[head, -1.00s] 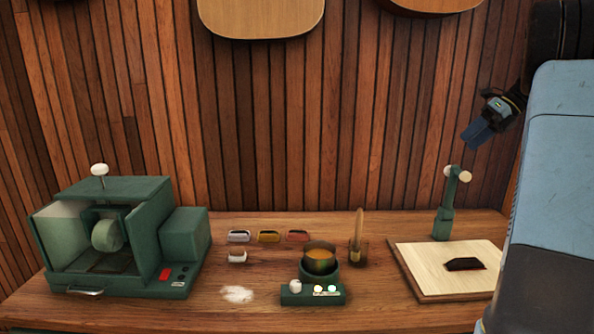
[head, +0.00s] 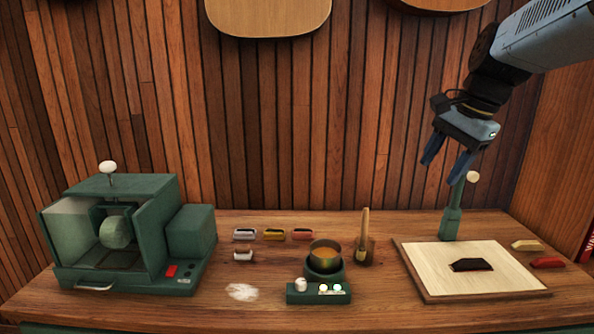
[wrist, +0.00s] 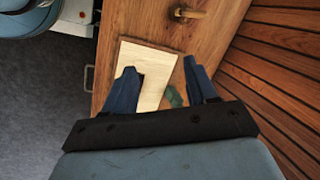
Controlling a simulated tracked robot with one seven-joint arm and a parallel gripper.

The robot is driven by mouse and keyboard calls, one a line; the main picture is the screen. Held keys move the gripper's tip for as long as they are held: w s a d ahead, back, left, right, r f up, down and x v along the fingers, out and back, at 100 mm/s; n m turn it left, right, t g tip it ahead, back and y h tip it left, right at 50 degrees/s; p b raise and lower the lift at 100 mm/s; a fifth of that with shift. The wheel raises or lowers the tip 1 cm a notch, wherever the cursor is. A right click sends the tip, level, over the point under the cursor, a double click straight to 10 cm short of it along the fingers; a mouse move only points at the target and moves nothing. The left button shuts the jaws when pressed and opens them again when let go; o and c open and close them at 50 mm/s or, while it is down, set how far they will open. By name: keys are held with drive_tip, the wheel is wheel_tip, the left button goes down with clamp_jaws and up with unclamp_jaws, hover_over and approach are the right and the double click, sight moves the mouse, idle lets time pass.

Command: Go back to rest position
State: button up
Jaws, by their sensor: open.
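My gripper (head: 448,172) is raised above the right part of the workbench, in front of the slatted wall, with its blue fingers apart and nothing between them. It also shows in the wrist view (wrist: 157,95), where its fingers are spread over the pale board. The pale board (head: 425,262) lies flat on the bench below my gripper. A green post with a white knob (head: 452,215) stands at the board's back edge, just below my fingers.
A green machine (head: 125,235) stands at the left of the bench. A small pot on a green heater (head: 324,268) and a brush in a holder (head: 364,235) stand mid-bench. Small coloured blocks (head: 273,234) lie behind the pot. Cream (head: 526,245) and red (head: 547,263) pieces lie right of the board.

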drive_tip(key=s+a+f+n+t+h, duration=0.1)
drive_tip(key=s+a+f+n, duration=0.1)
drive_tip(key=s+n, duration=0.4)
drive_tip(key=s+a+f+n+t+h, duration=0.1)
drive_tip(key=s+a+f+n, duration=0.1)
drive_tip(key=s+f+n, duration=0.3)
drive_tip(key=shift+s+a+n+t, duration=0.35)
drive_tip(key=shift+s+n, duration=0.15)
drive_tip(key=shift+s, duration=0.1)
drive_tip(key=shift+f, duration=0.1)
idle(0.8)
